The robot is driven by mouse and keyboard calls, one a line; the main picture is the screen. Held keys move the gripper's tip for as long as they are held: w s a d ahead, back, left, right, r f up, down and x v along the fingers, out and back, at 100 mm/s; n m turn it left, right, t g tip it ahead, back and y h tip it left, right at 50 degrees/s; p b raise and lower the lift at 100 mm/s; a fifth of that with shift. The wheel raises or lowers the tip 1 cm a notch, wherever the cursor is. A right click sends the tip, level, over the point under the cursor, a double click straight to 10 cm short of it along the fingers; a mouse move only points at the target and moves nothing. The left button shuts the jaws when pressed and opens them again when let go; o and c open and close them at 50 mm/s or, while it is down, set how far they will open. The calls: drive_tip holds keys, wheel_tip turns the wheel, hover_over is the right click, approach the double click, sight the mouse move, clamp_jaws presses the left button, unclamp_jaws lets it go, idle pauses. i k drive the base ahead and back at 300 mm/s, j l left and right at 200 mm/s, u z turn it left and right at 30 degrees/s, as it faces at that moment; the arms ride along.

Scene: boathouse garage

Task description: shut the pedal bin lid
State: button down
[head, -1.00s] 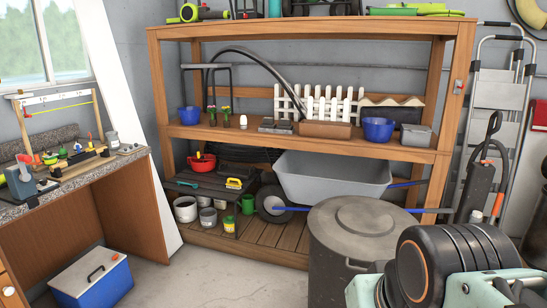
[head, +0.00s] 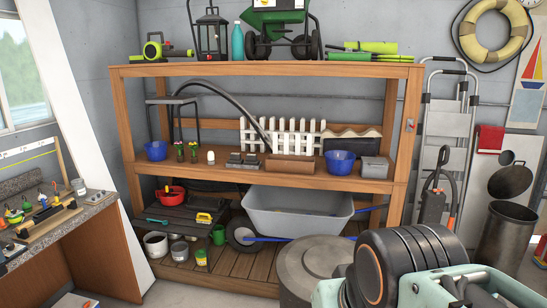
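The pedal bin (head: 503,240) is a dark metallic cylinder standing on the floor at the far right in the head view. Its round dark lid (head: 510,181) is raised, tilted up above the rim, so the bin stands open. The pedal is not clearly seen. Parts of my arm fill the lower right, in front of and left of the bin. My gripper's fingers do not show, so its distance from the lid cannot be seen.
A large grey can (head: 305,262) with its lid on stands in front of the wooden shelf (head: 270,70). A wheelbarrow (head: 298,212) sits on the lower shelf. A folded stepladder (head: 447,140) leans at the wall left of the bin. A workbench (head: 85,225) is at left.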

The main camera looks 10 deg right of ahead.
sight(511, 181)
drive_tip(key=z, duration=1.75)
drive_tip(key=i+l+z, duration=0.15)
drive_tip(key=i+z, duration=0.2)
drive_tip(key=i, duration=0.55)
drive_tip(key=i+l+z, duration=0.1)
drive_tip(key=i, duration=2.3)
drive_tip(key=i+l+u, duration=0.1)
drive_tip(key=i+u, duration=0.2)
drive_tip(key=i, duration=0.2)
drive_tip(key=i+l+u, duration=0.25)
drive_tip(key=i, duration=0.25)
drive_tip(key=i+l+u, duration=0.2)
drive_tip(key=i+u, duration=0.2)
drive_tip(key=i+l+u, duration=0.35)
drive_tip(key=k+j, duration=0.1)
